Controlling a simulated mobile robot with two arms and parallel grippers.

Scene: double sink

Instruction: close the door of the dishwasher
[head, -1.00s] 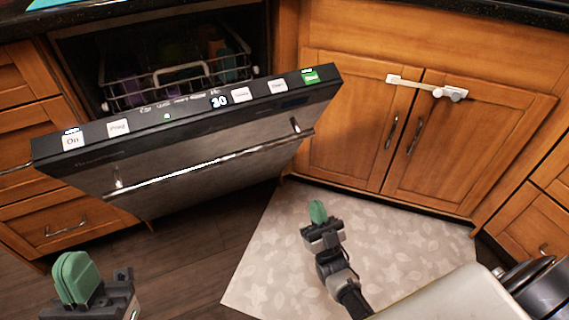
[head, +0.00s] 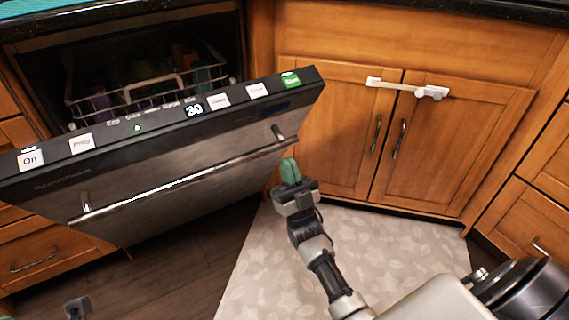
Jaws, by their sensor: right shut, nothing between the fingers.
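The dishwasher door (head: 185,165) is partly open and tilted outward, with its control strip along the top edge and a long metal handle (head: 190,184) across its front. Behind it, the dishwasher's dark interior shows a rack (head: 150,95) with dishes. My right gripper (head: 289,172) has green fingertips, is shut and empty, and is just below the right end of the handle, close to the door's lower right side. I cannot tell whether it touches the door. Only a small dark part of my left gripper (head: 77,307) shows at the bottom left edge; its fingers are out of view.
Wooden cabinet doors (head: 410,140) with a white latch (head: 407,88) stand to the right of the dishwasher. A patterned light mat (head: 390,255) covers the floor in front of them. Drawers (head: 40,255) are at the left, and a dark counter (head: 400,10) runs along the top.

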